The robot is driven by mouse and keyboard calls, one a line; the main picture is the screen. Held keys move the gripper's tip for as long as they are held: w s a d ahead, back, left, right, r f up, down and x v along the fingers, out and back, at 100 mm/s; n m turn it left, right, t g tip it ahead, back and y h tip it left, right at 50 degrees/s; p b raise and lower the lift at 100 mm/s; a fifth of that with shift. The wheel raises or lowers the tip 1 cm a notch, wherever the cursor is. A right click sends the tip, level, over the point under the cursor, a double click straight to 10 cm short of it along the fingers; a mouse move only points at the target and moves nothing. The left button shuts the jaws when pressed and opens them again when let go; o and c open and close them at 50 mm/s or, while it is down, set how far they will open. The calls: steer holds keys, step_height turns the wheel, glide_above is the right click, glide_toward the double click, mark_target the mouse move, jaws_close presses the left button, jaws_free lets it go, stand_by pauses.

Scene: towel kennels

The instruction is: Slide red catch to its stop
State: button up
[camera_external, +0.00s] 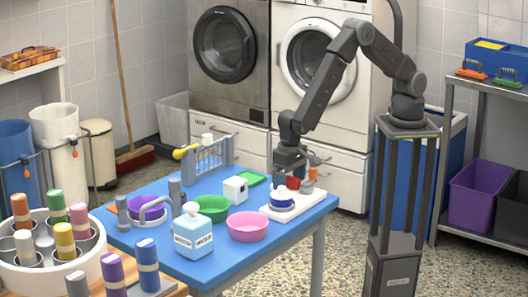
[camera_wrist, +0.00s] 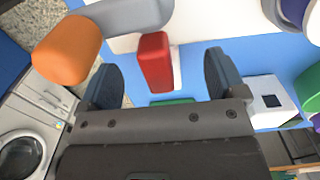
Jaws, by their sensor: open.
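The red catch (camera_wrist: 155,62) is a small upright red block on a white base plate (camera_external: 312,199). In the wrist view it stands between my two fingers, a little nearer the left one, with gaps on both sides. In the external view the red catch (camera_external: 292,183) shows just below my gripper (camera_external: 289,170). My gripper (camera_wrist: 163,78) is open and holds nothing. How deep the catch sits between the fingers is hard to tell. Its stop cannot be made out.
Close by the catch are an orange knob (camera_wrist: 68,48) on a grey piece and a blue-and-white round pot (camera_external: 282,201). A white box (camera_external: 235,189), pink bowl (camera_external: 247,226) and green bowl (camera_external: 207,209) stand left on the blue table (camera_external: 180,262).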

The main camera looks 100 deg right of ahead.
mark_target(290, 177)
steer(key=shift+r, duration=4.85)
